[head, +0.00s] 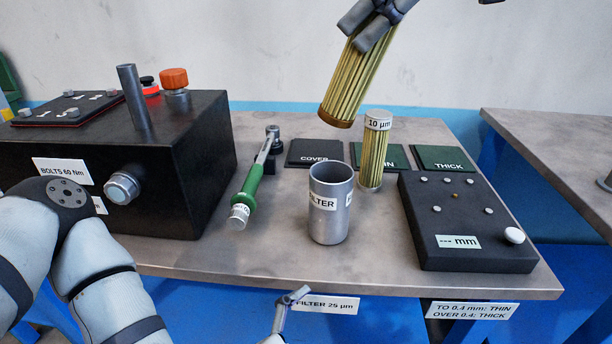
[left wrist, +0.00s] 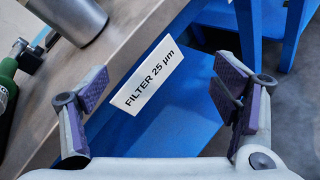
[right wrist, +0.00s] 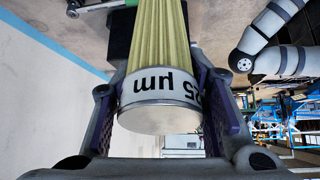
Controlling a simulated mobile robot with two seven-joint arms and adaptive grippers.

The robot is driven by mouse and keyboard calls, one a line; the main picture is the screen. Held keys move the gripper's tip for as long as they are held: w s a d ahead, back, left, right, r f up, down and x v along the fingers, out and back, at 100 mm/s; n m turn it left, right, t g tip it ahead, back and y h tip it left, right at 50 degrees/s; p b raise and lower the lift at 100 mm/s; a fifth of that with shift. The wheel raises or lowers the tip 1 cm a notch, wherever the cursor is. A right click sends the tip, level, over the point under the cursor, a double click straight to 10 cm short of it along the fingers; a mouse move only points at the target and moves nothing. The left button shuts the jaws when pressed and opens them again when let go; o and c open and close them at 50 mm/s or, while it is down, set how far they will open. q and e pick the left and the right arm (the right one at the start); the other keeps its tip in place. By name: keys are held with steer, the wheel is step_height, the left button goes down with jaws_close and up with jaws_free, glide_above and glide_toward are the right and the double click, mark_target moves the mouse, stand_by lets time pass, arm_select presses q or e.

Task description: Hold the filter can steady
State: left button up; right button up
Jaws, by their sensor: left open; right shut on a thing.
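The filter can (head: 329,222) is an open grey metal cylinder labelled FILTER, upright near the bench's front edge. Its lower part shows in the left wrist view (left wrist: 72,18). My left gripper (left wrist: 163,78) is open and empty, below and in front of the can, apart from it; in the head view (head: 290,300) only part of it shows. My right gripper (head: 374,28) is shut on a yellow pleated filter cartridge (head: 352,88), tilted in the air above and behind the can. In the right wrist view, the cartridge's end cap (right wrist: 160,95) reads "µm", apparently 25.
Another cartridge (head: 373,160), marked 10 µm, stands behind the can. A green-handled tool (head: 249,190) lies left of it, near a black box (head: 200,150). A black gauge block (head: 470,240) sits right. Pads marked COVER (head: 314,152) and THICK (head: 443,157) lie behind. A FILTER 25 µm label (head: 326,303) is on the front.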

mark_target(336, 182)
arm_select(q)
steer(key=w+a+r+n+t+y, duration=0.25)
steer(key=w+r+n+t, duration=0.3)
steer(key=r+n, duration=0.45)
steer(key=shift+m, duration=0.3)
steer(key=x, duration=0.8)
steer(key=r+x, duration=0.1)
steer(key=x, duration=0.3)
steer(key=shift+w, duration=0.25)
steer(key=c, duration=1.4)
steer(key=shift+c, duration=0.2)
jaws_close()
steer(key=shift+f, duration=0.1)
